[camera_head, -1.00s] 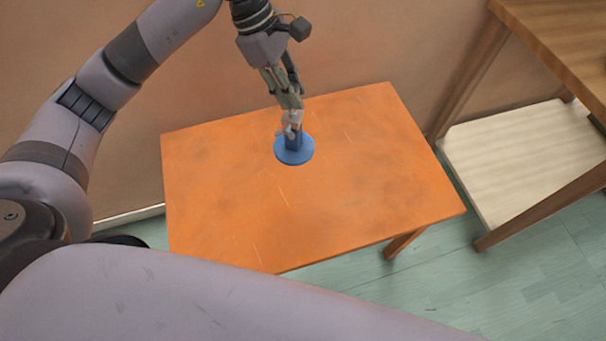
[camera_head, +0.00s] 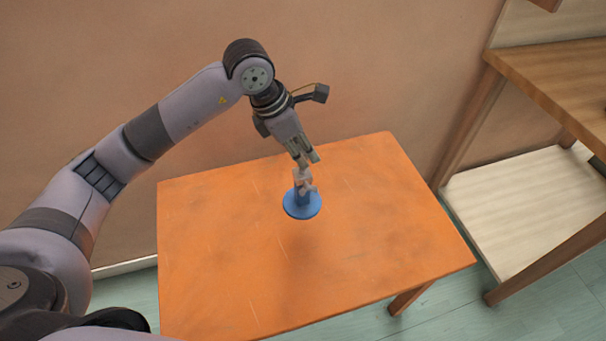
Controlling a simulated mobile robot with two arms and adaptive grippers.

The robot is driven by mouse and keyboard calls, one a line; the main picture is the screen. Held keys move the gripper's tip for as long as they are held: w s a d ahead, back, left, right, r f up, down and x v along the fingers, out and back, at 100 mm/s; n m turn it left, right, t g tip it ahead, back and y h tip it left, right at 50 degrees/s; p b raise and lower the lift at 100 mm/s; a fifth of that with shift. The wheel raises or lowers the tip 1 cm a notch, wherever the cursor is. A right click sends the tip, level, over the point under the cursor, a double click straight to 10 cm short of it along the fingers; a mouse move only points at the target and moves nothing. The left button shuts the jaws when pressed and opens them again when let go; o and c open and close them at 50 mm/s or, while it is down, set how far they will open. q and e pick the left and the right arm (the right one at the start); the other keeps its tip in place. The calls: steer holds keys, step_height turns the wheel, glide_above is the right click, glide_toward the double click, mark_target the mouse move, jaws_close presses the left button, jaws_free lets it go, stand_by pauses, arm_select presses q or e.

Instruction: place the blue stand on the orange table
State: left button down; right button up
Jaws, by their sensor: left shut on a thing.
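The blue stand (camera_head: 302,206) has a round flat base and a short upright post. It is over the back middle part of the orange table (camera_head: 220,260), upright. My left gripper (camera_head: 304,182) comes down from above and is shut on the post, its fingers covering much of it. I cannot tell whether the base touches the table top or is a little above it. My right gripper is not in view.
The orange table top is otherwise bare, with free room all around the stand. A wooden table (camera_head: 550,85) with a pale lower shelf (camera_head: 525,205) stands at the right. A plain wall (camera_head: 400,60) is close behind.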

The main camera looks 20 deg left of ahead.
mark_target(299, 168)
arm_select(q)
step_height(299, 168, down, 4)
steer(key=shift+f, duration=0.1)
step_height(299, 168, down, 4)
steer(key=c, duration=1.3)
jaws_free()
steer(key=shift+c, duration=0.2)
steer(key=v, duration=1.2)
steer(key=shift+b, duration=0.35)
